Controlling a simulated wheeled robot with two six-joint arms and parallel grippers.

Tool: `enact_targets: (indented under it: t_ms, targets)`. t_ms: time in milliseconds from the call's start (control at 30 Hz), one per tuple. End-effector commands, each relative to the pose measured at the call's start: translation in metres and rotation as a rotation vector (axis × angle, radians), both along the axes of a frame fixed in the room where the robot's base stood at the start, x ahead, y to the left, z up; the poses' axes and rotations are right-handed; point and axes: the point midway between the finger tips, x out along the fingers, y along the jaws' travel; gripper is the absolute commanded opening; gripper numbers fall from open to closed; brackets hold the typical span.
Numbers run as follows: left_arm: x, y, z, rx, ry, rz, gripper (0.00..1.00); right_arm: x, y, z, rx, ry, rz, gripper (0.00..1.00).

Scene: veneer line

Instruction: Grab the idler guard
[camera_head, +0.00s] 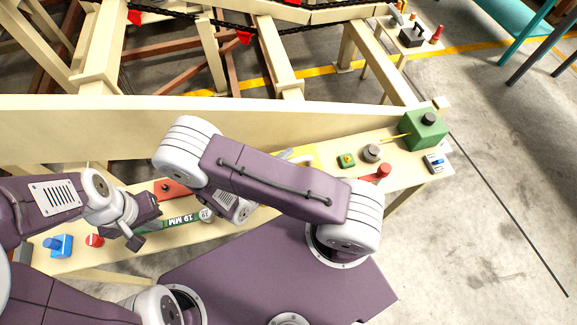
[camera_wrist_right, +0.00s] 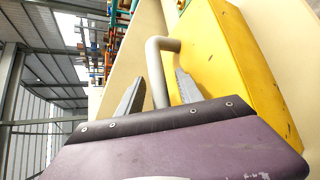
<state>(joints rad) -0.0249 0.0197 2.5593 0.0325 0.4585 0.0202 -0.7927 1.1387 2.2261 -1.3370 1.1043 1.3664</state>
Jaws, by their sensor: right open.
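The idler guard appears to be the yellow box-like part (camera_wrist_right: 232,62) in the right wrist view, with a bent grey bar handle (camera_wrist_right: 158,62) on its near side. In the head view only a small yellow patch (camera_head: 304,154) shows behind my right arm. My right gripper (camera_wrist_right: 158,76) is open, with one grey finger on each side of the handle. Whether either finger touches it is unclear. My arm hides most of this gripper in the head view. My left gripper (camera_head: 145,216) is over the left part of the bench; its jaw gap is not clear.
The narrow bench (camera_head: 400,172) carries a red plate (camera_head: 172,189), a green "19 MM" strip (camera_head: 180,221), a blue block (camera_head: 60,246), a grey cylinder (camera_head: 371,153) and a green box (camera_head: 424,130). A long cream beam (camera_head: 70,125) runs behind it. Open floor lies at the right.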

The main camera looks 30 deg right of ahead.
Motion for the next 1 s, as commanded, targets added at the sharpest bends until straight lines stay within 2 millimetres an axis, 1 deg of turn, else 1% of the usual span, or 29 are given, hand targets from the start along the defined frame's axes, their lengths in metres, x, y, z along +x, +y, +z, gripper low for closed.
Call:
enact_targets:
  t_ms: [33, 67, 100, 167, 200, 1000]
  targets:
    - [-0.0002, 0.0, 0.0001, 0.0, 0.0, 0.0, 0.0, -0.0002, 0.0001, -0.0001, 0.0, 0.001, 0.0, 0.39]
    - [-0.0003, 0.0, 0.0001, 0.0, 0.0, 0.0, 0.0, -0.0002, 0.0001, -0.0001, 0.0, 0.001, 0.0, 0.3]
    - [-0.0004, 0.0, 0.0001, 0.0, 0.0, 0.0, 0.0, -0.0003, 0.0001, 0.0, 0.0, 0.001, 0.0, 0.19]
    - [-0.0004, 0.0001, 0.0001, 0.0, 0.0, 0.0, 0.0, -0.0002, 0.0001, 0.0, 0.0, 0.001, 0.0, 0.02]
    - [-0.0004, 0.0001, 0.0001, 0.0, 0.0, 0.0, 0.0, -0.0002, 0.0002, -0.0001, 0.0, 0.001, 0.0, 0.0]
    - [-0.0003, 0.0001, -0.0008, 0.0, 0.0, 0.0, 0.0, 0.0002, 0.0012, -0.0027, 0.004, 0.004, 0.003, 0.0]
